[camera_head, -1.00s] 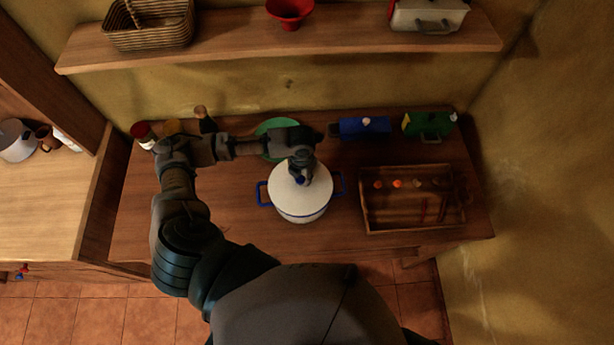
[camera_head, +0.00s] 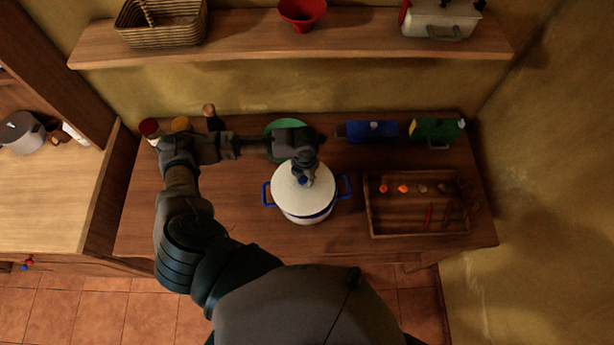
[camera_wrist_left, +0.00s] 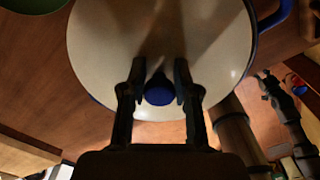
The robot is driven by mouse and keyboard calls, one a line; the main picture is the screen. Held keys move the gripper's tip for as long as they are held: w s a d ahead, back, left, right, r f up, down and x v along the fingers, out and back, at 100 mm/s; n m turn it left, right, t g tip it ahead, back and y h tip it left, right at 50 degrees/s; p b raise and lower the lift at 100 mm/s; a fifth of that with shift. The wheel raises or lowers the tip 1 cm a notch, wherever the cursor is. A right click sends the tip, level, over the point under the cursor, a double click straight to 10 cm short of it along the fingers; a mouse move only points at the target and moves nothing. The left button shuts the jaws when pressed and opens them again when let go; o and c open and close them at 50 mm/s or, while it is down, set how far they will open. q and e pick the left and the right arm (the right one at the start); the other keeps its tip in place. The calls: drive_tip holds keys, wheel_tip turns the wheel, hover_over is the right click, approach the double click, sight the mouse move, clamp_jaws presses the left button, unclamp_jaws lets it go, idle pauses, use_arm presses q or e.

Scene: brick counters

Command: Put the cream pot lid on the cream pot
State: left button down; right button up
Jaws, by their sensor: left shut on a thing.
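The cream pot (camera_head: 308,218) stands on the wooden counter, with blue handles at its left and right. The cream lid (camera_head: 292,196) with a blue knob is over the pot's mouth; I cannot tell whether it is fully seated. My left gripper (camera_head: 304,178) reaches down from above and is shut on the lid's knob. In the left wrist view the two fingers stand on either side of the blue knob (camera_wrist_left: 159,91), with the lid (camera_wrist_left: 110,50) filling the middle and a blue pot handle (camera_wrist_left: 274,14) at upper right. My right gripper is not in view.
A wooden tray (camera_head: 372,215) with several small items stands right of the pot. A green bowl (camera_head: 284,124), a blue object (camera_head: 371,131) and a green object (camera_head: 436,131) are behind. Jars (camera_head: 150,129) stand at back left. A shelf (camera_head: 350,48) hangs above.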

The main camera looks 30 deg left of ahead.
use_arm(q)
drive_tip(key=shift+a, duration=0.1)
drive_tip(key=shift+d+f, duration=0.1)
drive_tip(key=shift+d, duration=0.15)
drive_tip(key=shift+d+p, duration=0.35)
drive_tip(key=shift+d, duration=0.15)
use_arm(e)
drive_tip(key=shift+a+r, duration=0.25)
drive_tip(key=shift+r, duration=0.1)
use_arm(q)
drive_tip(key=shift+f, duration=0.15)
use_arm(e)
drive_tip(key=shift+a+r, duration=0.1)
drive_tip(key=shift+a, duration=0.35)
